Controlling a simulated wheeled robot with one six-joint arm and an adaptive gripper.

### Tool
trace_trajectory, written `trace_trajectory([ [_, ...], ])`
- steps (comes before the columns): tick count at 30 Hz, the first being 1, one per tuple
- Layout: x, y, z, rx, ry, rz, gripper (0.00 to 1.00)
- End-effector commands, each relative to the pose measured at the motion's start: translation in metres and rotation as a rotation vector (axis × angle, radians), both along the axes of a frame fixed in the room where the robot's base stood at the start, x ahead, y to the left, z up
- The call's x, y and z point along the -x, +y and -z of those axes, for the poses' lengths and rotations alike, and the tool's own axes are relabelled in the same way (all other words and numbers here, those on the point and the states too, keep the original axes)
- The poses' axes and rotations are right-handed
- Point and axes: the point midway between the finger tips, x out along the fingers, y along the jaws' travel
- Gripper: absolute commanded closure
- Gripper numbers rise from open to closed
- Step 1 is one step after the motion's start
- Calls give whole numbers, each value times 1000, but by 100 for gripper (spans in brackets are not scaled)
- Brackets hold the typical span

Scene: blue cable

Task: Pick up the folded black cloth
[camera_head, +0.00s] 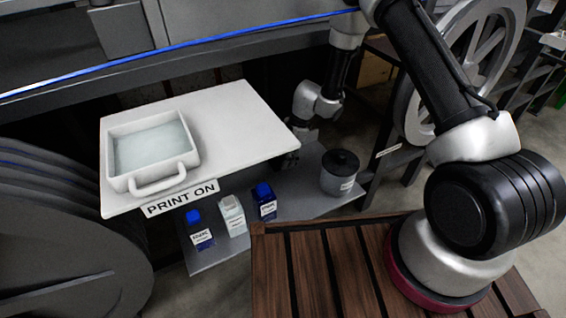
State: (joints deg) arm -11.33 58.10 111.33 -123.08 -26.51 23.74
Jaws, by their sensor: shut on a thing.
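My gripper (291,157) is small and dark in this view. It points down just past the right edge of the white board, above the grey lower shelf. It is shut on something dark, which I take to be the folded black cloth. The cloth's outline and folds cannot be told apart from the dark fingers, and the board's edge partly hides this spot. No other black cloth shows in the view.
A white board (235,115) carries a white tray of liquid (187,172) and a "PRINT ON" label. Several bottles, including a blue one (199,230), and a dark round pot (340,173) stand on the lower shelf (300,212). A blue cable (190,49) runs above. A spoked wheel (420,110) stands right.

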Motion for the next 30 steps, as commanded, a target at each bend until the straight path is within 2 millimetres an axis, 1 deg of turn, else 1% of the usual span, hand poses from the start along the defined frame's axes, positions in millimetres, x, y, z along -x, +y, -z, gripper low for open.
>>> trace_trajectory([
  [1,-2,0,-11,-2,-4,0,63],
  [5,-1,0,-36,-2,-4,1,63],
  [6,5,-2,-38,0,2,1,63],
  [11,38,-15,-36,-1,5,3,63],
  [21,117,-48,-36,0,5,1,63],
  [24,138,-57,-36,0,5,1,63],
  [27,155,-64,-36,1,5,1,63],
  [30,167,-69,-36,0,4,1,63],
])
